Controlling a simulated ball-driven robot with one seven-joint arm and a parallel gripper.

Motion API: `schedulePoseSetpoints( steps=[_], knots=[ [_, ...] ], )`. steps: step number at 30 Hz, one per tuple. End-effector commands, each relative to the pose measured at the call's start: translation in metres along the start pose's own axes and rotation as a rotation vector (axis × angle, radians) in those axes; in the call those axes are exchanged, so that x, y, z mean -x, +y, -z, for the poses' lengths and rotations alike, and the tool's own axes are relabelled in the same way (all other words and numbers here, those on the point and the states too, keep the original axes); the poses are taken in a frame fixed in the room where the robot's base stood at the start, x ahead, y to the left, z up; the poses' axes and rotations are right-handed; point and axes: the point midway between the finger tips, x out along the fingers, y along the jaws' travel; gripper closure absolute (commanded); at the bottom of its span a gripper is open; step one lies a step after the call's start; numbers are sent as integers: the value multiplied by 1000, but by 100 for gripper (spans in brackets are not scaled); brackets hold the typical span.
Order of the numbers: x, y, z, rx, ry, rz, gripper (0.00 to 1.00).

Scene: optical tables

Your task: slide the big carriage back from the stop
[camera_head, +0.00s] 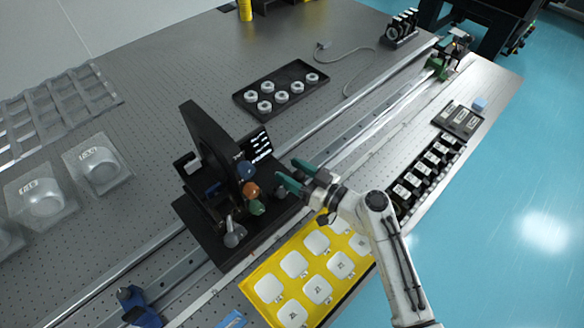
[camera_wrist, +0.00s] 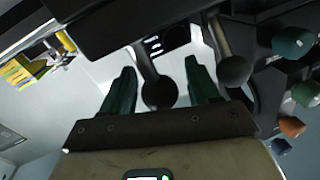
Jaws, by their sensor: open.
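The big black carriage (camera_head: 212,165) sits on the long rail left of the picture's middle, with a tall upright plate. Its right side bears blue, orange, green and grey ball knobs. My gripper (camera_head: 290,174) is open, its green fingers just right of these knobs. In the wrist view, a dark ball knob on a lever (camera_wrist: 160,92) lies between my open fingers, with gaps on both sides. A grey ball knob (camera_wrist: 235,71) is just right of them. A blue clamp (camera_head: 138,306) is on the rail at lower left; a green one (camera_head: 437,68) is near the far end.
A yellow tray (camera_head: 262,310) with several white pieces lies right of the carriage, beneath my arm. A black tray (camera_head: 243,100) with white rings is behind the rail. Black holders (camera_head: 428,170) line the table's right edge. The rail beyond the carriage is clear up to the green clamp.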

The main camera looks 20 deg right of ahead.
Motion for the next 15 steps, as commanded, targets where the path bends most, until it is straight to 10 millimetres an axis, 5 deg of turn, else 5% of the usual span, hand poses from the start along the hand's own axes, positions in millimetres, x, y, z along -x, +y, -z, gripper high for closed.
schedulePoseSetpoints(
  steps=[11, 15],
  knots=[
    [-5, 0, 0, 0, 0, -1, 40],
    [-5, 0, 0, 0, 0, -1, 53]
  ],
)
